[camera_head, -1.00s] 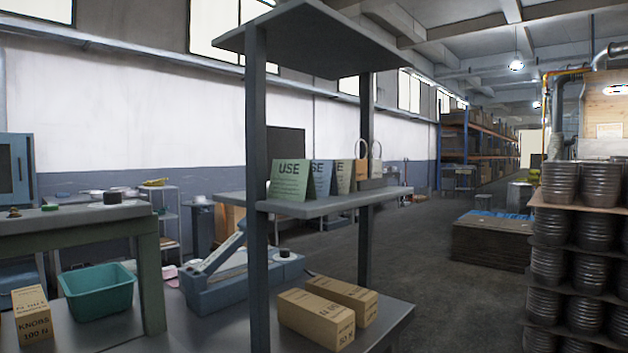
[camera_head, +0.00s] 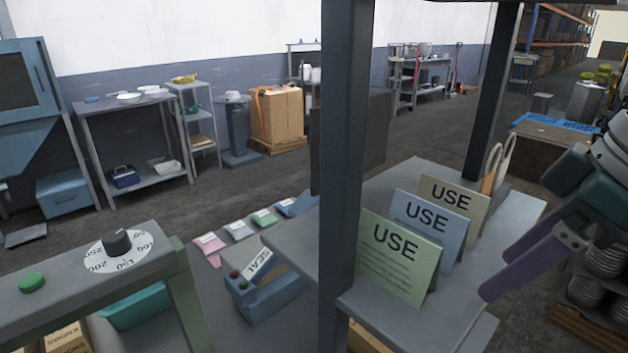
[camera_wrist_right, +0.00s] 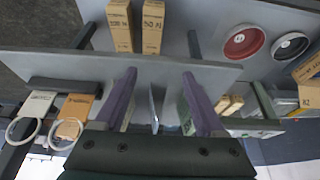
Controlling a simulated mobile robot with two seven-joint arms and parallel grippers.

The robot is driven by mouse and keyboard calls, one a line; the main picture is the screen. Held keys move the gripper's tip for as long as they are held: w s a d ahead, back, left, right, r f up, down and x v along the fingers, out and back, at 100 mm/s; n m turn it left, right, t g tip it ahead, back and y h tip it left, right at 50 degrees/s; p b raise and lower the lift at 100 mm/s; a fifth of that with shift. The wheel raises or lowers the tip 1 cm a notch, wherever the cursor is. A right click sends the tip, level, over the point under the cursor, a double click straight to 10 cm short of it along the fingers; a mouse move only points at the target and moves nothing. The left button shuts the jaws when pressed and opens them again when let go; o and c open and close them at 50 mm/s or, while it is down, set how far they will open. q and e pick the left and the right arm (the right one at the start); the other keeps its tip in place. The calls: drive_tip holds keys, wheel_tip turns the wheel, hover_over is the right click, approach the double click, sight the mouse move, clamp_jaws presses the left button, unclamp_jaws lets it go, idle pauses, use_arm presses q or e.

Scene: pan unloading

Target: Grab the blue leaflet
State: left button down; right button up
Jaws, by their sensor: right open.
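The blue leaflet (camera_head: 428,217) stands folded like a tent on a grey shelf (camera_head: 395,325), between a green leaflet (camera_head: 397,255) in front and a beige leaflet (camera_head: 456,199) behind. Each bears the word USE. My right gripper (camera_head: 498,277) is open, with purple fingers, at the right end of the leaflets. In the right wrist view the blue leaflet (camera_wrist_right: 157,104) appears almost edge-on between the two spread fingers (camera_wrist_right: 158,75). The green leaflet (camera_wrist_right: 185,112) is partly hidden by the right-hand finger there. Contact with the fingers cannot be made out. My left gripper is not in view.
A grey post (camera_head: 343,180) rises close left of the leaflets. Tags with white rings (camera_head: 500,165) stand behind the beige leaflet. In the right wrist view, cardboard boxes (camera_wrist_right: 151,25) lie on the level below the shelf.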

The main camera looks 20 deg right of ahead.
sight(420, 226)
drive_tip(key=w, duration=0.1)
drive_tip(key=w+a, duration=0.1)
drive_tip(key=w+a+p, duration=0.1)
drive_tip(key=w, duration=0.1)
drive_tip(key=shift+w+r, duration=0.1)
drive_tip(key=shift+w+a, duration=0.15)
drive_tip(key=shift+w, duration=0.3)
drive_tip(key=w, duration=0.1)
drive_tip(key=w+a+p, duration=0.1)
drive_tip(key=w, duration=0.1)
drive_tip(key=w+a, duration=0.1)
drive_tip(key=shift+w, duration=0.15)
drive_tip(key=shift+d+f+p, duration=0.1)
drive_tip(key=shift+f+p, duration=0.2)
drive_tip(key=shift+p, duration=0.2)
drive_tip(key=shift+f, duration=0.35)
drive_tip(key=shift+c, duration=0.4)
clamp_jaws()
